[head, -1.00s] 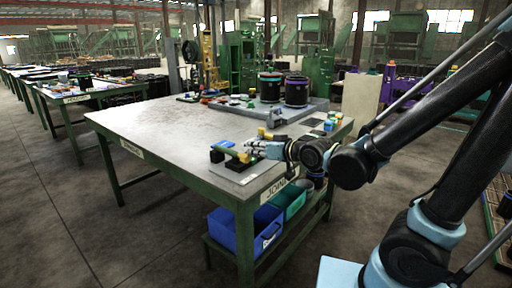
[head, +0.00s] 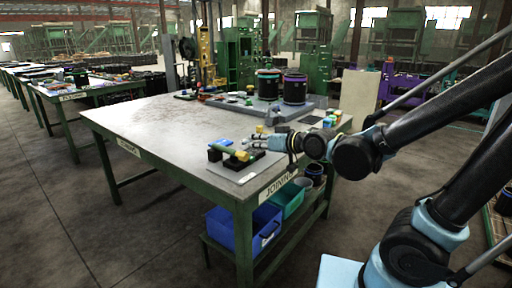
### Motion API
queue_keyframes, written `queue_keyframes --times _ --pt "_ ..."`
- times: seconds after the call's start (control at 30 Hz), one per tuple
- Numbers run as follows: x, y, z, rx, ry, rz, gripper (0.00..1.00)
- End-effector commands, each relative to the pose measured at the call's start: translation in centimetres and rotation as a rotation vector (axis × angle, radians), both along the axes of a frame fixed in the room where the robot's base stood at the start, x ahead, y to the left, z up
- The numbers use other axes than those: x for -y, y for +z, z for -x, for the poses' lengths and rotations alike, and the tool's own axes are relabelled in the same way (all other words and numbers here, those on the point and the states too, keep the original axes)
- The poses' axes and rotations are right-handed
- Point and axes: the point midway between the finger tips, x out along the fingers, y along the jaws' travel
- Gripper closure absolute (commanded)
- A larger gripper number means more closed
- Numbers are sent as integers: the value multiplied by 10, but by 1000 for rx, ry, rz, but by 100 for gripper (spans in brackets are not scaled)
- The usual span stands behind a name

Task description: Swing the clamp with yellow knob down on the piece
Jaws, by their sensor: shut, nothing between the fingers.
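A small fixture (head: 216,154) with dark blocks stands on a grey plate near the table's front right corner. A yellow-green bar-like part (head: 236,153) lies across it, with a yellow end toward my gripper. I cannot tell whether this is the piece or part of the clamp. A small yellow spot, perhaps a knob (head: 260,129), shows just behind my gripper. My gripper (head: 249,142) is shut and empty, just above and right of the bar's yellow end, seemingly apart from it. The clamp's arm and its angle are too small to make out.
A blue block (head: 222,143) lies behind the fixture. Coloured small items (head: 329,121) lie on the right edge. The table's left half (head: 150,115) is clear. Blue and teal bins sit below.

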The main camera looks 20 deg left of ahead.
Motion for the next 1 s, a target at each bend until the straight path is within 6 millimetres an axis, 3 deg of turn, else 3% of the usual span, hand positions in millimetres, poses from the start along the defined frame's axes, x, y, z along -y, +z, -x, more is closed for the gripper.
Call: queue_keyframes --times 0.13,0.6,1.0 --pt "-1 18 2 7 7 -13 100" --pt "56 -5 27 9 8 -15 100" --pt "80 -14 36 9 8 -15 100"
